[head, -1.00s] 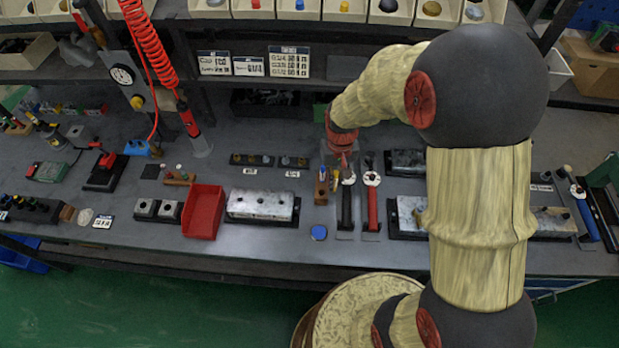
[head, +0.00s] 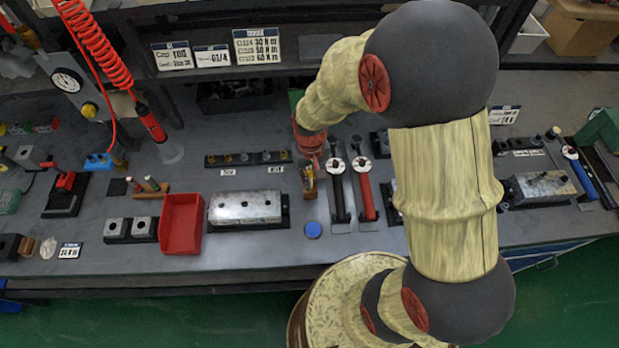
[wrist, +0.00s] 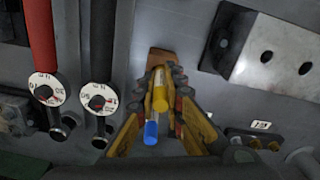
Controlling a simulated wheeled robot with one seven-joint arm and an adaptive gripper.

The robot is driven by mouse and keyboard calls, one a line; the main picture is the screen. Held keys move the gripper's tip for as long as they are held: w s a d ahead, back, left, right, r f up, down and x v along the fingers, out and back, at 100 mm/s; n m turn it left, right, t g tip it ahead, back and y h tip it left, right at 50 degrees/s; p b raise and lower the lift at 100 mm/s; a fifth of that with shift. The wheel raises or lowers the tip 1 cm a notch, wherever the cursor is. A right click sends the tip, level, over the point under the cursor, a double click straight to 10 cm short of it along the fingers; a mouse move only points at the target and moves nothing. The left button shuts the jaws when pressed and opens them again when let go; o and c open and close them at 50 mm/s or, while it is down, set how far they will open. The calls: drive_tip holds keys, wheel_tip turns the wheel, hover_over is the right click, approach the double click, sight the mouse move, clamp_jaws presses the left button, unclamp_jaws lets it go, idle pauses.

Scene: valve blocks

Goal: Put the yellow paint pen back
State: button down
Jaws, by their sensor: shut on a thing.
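A wooden block (wrist: 160,56) lies just below and beyond the pen. In the head view my gripper (head: 310,158) is over the wooden block (head: 310,193), and the yellow pen (head: 308,178) shows as a small strip there. Whether the pen's lower end is inside the block is hidden.
A metal valve block (head: 244,207) and a red bin (head: 181,224) are to the left. A blue disc (head: 313,230) lies in front on the bench.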

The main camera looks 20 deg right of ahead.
drive_tip(key=shift+f, duration=0.2)
drive_tip(key=c, duration=2)
unclamp_jaws()
drive_tip(key=shift+o, duration=0.5)
wheel_tip(320, 180, up, 13)
drive_tip(key=p, duration=0.3)
drive_tip(key=shift+f, duration=0.15)
drive_tip(key=s+r+t, duration=0.2)
drive_tip(key=s+r, duration=0.5)
drive_tip(key=r, duration=0.3)
drive_tip(key=s+r+t, duration=0.3)
drive_tip(key=s+r, duration=0.4)
drive_tip(key=r, duration=0.3)
drive_tip(key=shift+r+n+t, duration=0.2)
drive_tip(key=shift+n+t, duration=0.1)
